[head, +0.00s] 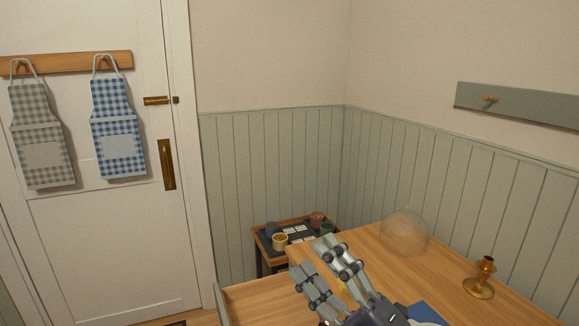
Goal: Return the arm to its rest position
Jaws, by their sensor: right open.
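My right gripper (314,256) is in the lower middle of the head view, above the wooden table (455,286). Its two fingers are apart and I see nothing held between them. Its arm comes in from the bottom edge. My left gripper is not in view. No basket shows in this view.
A clear dome (405,234) and a brass candlestick (480,278) stand on the table. A blue item (427,313) lies beside my right gripper. A low side table (262,243) holds several small pots. Aprons (118,130) hang on the white door (110,235).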

